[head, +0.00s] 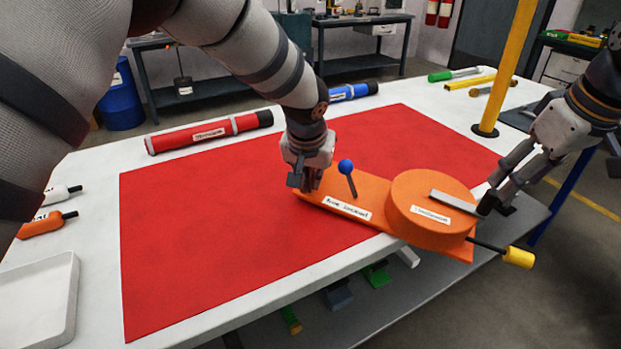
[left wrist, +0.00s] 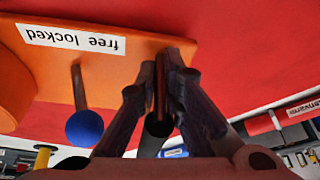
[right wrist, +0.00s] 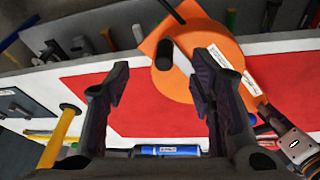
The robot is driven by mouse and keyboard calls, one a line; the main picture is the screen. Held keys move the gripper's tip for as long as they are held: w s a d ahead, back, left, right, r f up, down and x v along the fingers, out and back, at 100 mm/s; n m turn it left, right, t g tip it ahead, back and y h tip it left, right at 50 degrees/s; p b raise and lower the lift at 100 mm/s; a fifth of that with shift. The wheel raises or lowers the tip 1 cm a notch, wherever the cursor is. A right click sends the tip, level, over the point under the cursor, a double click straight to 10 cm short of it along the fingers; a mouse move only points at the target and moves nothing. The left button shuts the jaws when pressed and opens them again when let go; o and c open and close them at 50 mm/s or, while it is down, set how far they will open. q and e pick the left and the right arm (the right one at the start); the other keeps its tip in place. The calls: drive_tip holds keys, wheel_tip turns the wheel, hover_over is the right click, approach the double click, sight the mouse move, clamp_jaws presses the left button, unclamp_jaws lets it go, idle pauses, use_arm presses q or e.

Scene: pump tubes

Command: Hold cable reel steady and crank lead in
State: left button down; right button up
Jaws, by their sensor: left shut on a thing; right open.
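The orange cable reel (head: 405,225) has a round drum on a flat base overhanging the table's front edge. A blue-knobbed lever (head: 346,168) stands beside a "free locked" label; it also shows in the left wrist view (left wrist: 84,126). My left gripper (head: 308,184) is shut on a dark upright post (left wrist: 158,125) at the base's far end. A grey crank arm (head: 452,202) lies across the drum. Its black handle (right wrist: 164,55) appears between the spread fingers of my open right gripper (right wrist: 160,82). In the head view, my right gripper (head: 497,200) is beside the handle; contact is unclear.
A yellow-ended black rod (head: 518,257) sticks out from the reel's near side. A yellow post (head: 503,65) rises behind my right gripper. Red (head: 208,132) and blue (head: 350,92) tubes lie at the back. The red mat (head: 220,240) is clear left of the reel.

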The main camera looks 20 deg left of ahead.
sight(483, 213)
drive_tip(key=x, duration=0.6)
drive_tip(key=a+x, duration=0.1)
drive_tip(key=x, duration=0.1)
drive_tip(key=shift+w+a+f, duration=0.1)
drive_tip(key=shift+w+f, duration=0.15)
clamp_jaws()
